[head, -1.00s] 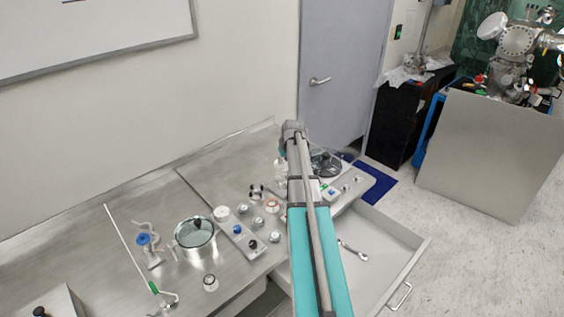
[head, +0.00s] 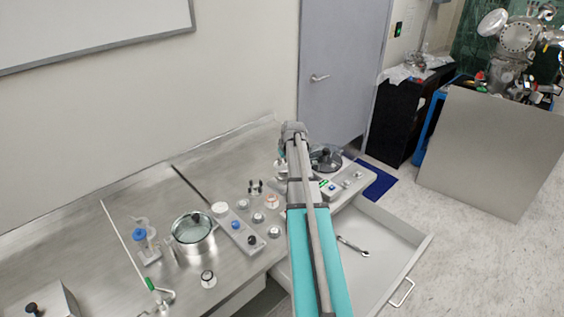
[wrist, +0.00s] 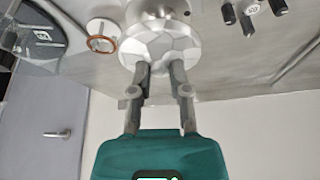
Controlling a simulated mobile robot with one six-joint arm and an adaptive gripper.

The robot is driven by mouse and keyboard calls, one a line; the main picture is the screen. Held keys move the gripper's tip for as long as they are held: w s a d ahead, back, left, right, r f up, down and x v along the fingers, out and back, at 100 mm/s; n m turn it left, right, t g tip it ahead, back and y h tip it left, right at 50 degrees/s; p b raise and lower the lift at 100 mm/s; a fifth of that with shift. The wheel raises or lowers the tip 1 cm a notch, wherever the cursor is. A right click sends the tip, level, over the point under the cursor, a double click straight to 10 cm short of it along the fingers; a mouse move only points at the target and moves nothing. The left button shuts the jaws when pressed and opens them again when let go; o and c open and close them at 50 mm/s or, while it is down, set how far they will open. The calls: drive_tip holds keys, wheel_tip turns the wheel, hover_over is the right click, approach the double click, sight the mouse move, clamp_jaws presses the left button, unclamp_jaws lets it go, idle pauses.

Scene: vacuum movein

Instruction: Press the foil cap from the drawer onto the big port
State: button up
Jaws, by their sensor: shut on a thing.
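In the wrist view, my gripper (wrist: 160,74) is shut on the foil cap (wrist: 160,52), a silver, faceted disc between the fingertips. A round metal fitting (wrist: 154,12) shows just beyond the cap; it may be the big port, and I cannot tell whether the cap touches it. In the head view, my arm reaches over the right part of the bench and hides my gripper and the cap. The drawer (head: 405,241) stands open below the bench, with a small metal tool (head: 352,245) inside.
A copper-ringed fitting (wrist: 102,44) and several dark-tipped posts flank the cap in the wrist view. On the bench stand a lidded glass pot (head: 193,232), a strip with knobs (head: 240,233) and a blue-knobbed clamp (head: 141,236). A grey door (head: 340,90) stands behind.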

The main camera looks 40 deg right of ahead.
sight(284, 166)
drive_tip(key=shift+f+b, duration=1.3)
drive_tip(key=shift+f, duration=0.3)
drive_tip(key=shift+f+b, duration=0.55)
idle(1.4)
drive_tip(key=o, duration=0.8)
drive_tip(key=shift+o, duration=0.2)
drive_tip(key=shift+r, duration=0.15)
idle(0.6)
